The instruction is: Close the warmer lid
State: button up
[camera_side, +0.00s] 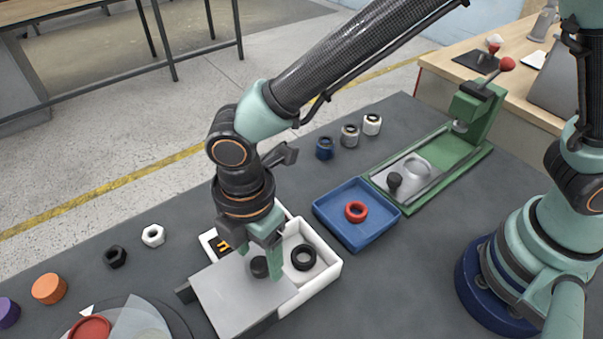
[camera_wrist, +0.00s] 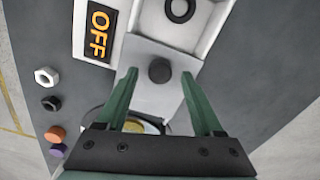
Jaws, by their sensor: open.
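The warmer is a white box (camera_side: 330,268) with a display reading OFF (camera_wrist: 99,32). Its flat grey lid (camera_side: 228,290) with a black knob (camera_side: 259,267) is partly open, offset toward the lower left in the side view. A black ring (camera_side: 303,257) lies in the uncovered part, also seen at the top of the wrist view (camera_wrist: 180,9). My gripper (camera_wrist: 159,74) is open, with its fingertips on either side of the knob (camera_wrist: 160,70). In the side view my gripper (camera_side: 265,255) is low over the lid; finger contact with the knob cannot be told.
A blue tray (camera_side: 341,236) with a red ring (camera_side: 356,211) stands beside the warmer. A green press (camera_side: 466,140) is beyond it. Several small jars (camera_side: 349,135) stand at the back edge. Nuts (camera_side: 153,235) and an orange cylinder (camera_side: 49,288) lie to the left.

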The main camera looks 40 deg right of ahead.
jog(key=shift+f, duration=0.6)
grip_shut()
jog(key=shift+r, duration=0.1)
dwell(1.0)
